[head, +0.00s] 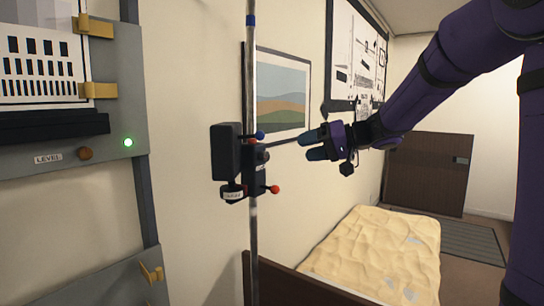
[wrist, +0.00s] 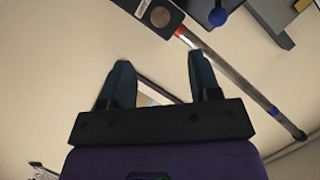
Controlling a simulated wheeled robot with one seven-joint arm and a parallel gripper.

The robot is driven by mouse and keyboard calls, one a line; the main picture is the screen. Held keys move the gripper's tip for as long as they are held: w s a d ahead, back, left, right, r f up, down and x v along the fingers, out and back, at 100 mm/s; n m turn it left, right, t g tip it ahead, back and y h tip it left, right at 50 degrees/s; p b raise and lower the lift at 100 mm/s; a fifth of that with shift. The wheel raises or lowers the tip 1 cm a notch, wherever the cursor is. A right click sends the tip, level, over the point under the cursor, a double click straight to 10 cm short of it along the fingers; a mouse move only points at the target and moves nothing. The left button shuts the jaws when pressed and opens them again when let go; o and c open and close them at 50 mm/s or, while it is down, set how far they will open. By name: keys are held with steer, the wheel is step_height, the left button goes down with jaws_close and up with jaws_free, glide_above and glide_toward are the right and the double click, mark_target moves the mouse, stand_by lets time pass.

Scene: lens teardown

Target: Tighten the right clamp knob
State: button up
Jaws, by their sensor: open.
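A black clamp assembly (head: 228,152) sits on a vertical metal pole (head: 253,230) in the head view. A red-ended knob (head: 275,189) sticks out at its lower right. A blue ball (head: 260,135) is at its top, and a labelled dark knob (head: 233,192) is below. I cannot tell for sure which is the right clamp knob. My gripper (head: 309,145) is right of the clamp, apart from it, with blue fingers pointing left. In the wrist view my gripper (wrist: 158,68) is open and empty. The blue ball (wrist: 217,17) and pole (wrist: 240,80) show beyond the fingers.
A grey wall panel (head: 120,90) with a green light (head: 128,142) stands at the left. A landscape picture (head: 283,90) hangs behind the pole. A bed (head: 375,250) lies below right, with a brown door (head: 428,172) beyond.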

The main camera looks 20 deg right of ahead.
mark_target(268, 156)
steer(key=x, duration=1)
steer(key=shift+w+a, duration=0.2)
steer(key=shift+a, duration=0.1)
steer(key=c, duration=0.9)
